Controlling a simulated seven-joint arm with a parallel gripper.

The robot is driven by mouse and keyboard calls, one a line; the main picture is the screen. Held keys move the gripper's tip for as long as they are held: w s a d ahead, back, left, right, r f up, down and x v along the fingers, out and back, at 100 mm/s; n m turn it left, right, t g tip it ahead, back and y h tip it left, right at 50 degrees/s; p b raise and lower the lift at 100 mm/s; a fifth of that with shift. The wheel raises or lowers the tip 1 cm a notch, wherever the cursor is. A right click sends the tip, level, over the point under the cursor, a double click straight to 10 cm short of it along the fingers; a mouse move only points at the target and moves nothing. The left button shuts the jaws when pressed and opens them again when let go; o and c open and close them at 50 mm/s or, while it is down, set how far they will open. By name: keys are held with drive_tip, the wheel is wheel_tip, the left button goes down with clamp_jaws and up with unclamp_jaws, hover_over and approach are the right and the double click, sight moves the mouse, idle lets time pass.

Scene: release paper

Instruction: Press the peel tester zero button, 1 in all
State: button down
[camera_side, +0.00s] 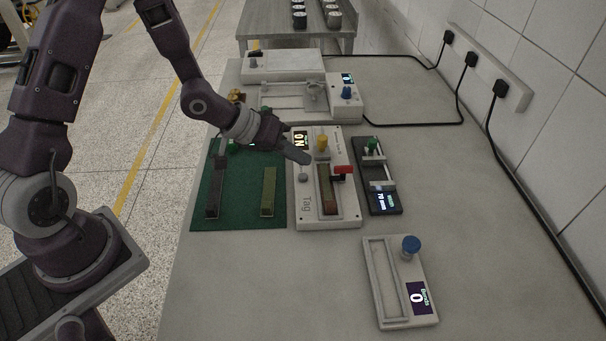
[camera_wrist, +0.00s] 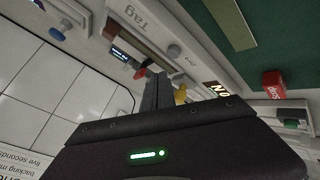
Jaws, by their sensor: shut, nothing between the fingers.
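The "Tag" tester panel (camera_side: 345,205) lies mid-table. It has a yellow knob (camera_side: 322,143), a red handle (camera_side: 342,170), a lit "ON" display (camera_side: 299,139) and a small grey button (camera_side: 303,177). The grey button also shows in the wrist view (camera_wrist: 174,51). My gripper (camera_side: 302,158) is shut and empty, above the panel's left side near the yellow knob. In the wrist view, its fingers (camera_wrist: 157,86) point toward the red handle, and the yellow knob (camera_wrist: 180,96) is beside them.
A dark device with a green knob (camera_side: 372,143) stands right. A "Bonds" counter with a blue button (camera_side: 410,244) is in front; another unit with a blue knob (camera_side: 347,91) is behind.

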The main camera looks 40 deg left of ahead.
sight(299, 177)
drive_tip(key=shift+r, duration=1.75)
drive_tip(key=s+a+r+m+y, duration=0.1)
drive_tip(key=s+a+r+y, duration=0.6)
drive_tip(key=s+r, duration=0.45)
drive_tip(key=s+d+r+g+h, duration=0.1)
drive_tip(key=s+d+r, duration=0.1)
drive_tip(key=s, duration=0.5)
drive_tip(key=s+d+r+m+g, duration=0.1)
drive_tip(key=s+d+r, duration=0.1)
drive_tip(key=s, duration=0.6)
drive_tip(key=shift+s+r+h, duration=0.2)
drive_tip(key=shift+r+h, duration=0.2)
drive_tip(key=shift+r, duration=0.35)
